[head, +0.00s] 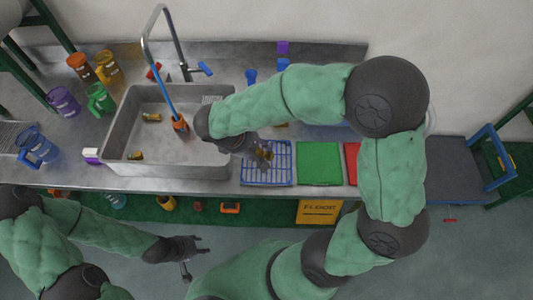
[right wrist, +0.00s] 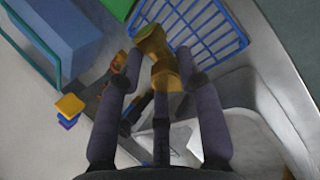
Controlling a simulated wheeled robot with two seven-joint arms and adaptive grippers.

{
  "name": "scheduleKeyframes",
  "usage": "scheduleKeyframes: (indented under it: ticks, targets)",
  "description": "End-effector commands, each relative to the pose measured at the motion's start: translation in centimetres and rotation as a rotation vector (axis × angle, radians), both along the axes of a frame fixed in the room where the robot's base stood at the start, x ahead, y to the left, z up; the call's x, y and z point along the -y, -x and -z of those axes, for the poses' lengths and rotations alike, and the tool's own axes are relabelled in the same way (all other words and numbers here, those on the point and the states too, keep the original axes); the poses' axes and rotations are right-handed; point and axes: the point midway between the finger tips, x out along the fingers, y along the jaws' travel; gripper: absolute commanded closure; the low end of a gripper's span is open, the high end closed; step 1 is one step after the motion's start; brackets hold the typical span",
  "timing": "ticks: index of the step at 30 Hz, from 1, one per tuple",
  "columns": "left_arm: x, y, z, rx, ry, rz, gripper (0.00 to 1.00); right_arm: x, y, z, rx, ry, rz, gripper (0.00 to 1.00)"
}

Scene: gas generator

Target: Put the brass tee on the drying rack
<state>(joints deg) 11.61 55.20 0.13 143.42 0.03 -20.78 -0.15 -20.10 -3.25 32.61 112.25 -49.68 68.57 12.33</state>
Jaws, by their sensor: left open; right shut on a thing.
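The brass tee (right wrist: 153,42) is between the fingers of my right gripper (right wrist: 160,66), which is shut on it. In the head view the tee (head: 266,154) and my right gripper (head: 258,150) are at the back edge of the blue wire drying rack (head: 266,177). In the right wrist view the tee overlaps the edge of the rack (right wrist: 212,28); I cannot tell whether they touch. The rack shows no other item on it. My left gripper (head: 187,256) is open and empty, in front of the counter and low.
The sink (head: 185,155) left of the rack holds small brass-coloured pieces (head: 152,117) and a blue-handled brush (head: 178,122). A green board (head: 319,163) lies right of the rack, then a red one (head: 351,163). Several coloured mugs (head: 100,98) stand left of the sink.

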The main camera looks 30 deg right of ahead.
Motion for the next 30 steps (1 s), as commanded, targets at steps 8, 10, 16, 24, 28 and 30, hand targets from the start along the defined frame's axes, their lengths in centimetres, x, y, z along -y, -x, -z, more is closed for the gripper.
scheduleKeyframes:
  ticks: [8,10,16,24,28,30]
  targets:
    - [0.0,0.0,2.0,-0.001,0.0,0.0,0.53,2.9,-2.3,4.4,0.0,0.001,0.001,0.99]
    - [0.0,0.0,2.2,-0.001,0.0,0.0,0.53,3.3,-2.6,4.9,0.0,0.0,0.0,0.99]
    - [0.0,0.0,2.4,-0.001,0.0,0.0,0.53,3.8,-3.1,5.6,0.0,0.001,-0.001,0.99]
    - [0.0,0.0,4.3,-0.001,0.0,0.0,0.53,4.2,-3.3,9.2,-0.002,0.001,-0.002,0.99]
    - [0.0,0.0,4.2,-0.001,0.0,0.0,0.53,4.2,-3.4,9.2,0.0,0.0,-0.002,0.99]
    - [0.0,0.0,4.2,-0.001,0.0,0.0,0.53,4.2,-3.4,9.1,0.001,0.0,-0.002,0.99]
